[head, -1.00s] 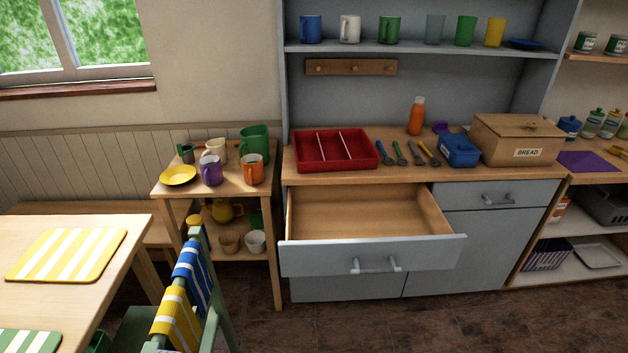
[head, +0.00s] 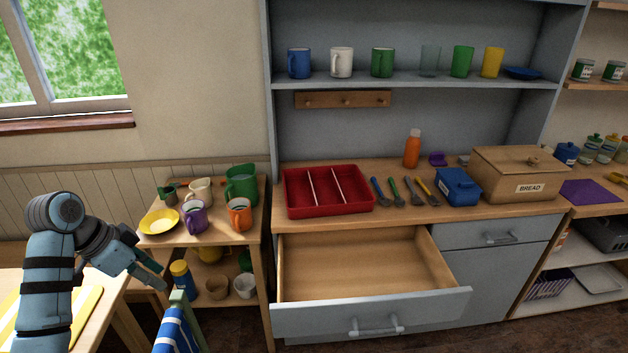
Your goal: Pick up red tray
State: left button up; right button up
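The red tray (head: 332,208) lies on the wooden counter top, left of the cutlery. It has two pale dividers and its compartments look empty. My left gripper (head: 163,277) is at the lower left, in front of the small side table and well apart from the tray. Its two fingers look spread, with nothing between them. My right gripper is not in view.
The open, empty drawer (head: 352,262) juts out below the tray. Several utensils (head: 397,192), a blue box (head: 458,188) and a bread box (head: 521,183) stand to its right. Mugs crowd the side table (head: 230,237). A striped chair (head: 177,330) stands below my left gripper.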

aim_at(324, 191)
jog(key=i, duration=1)
jog(key=z, duration=1.25)
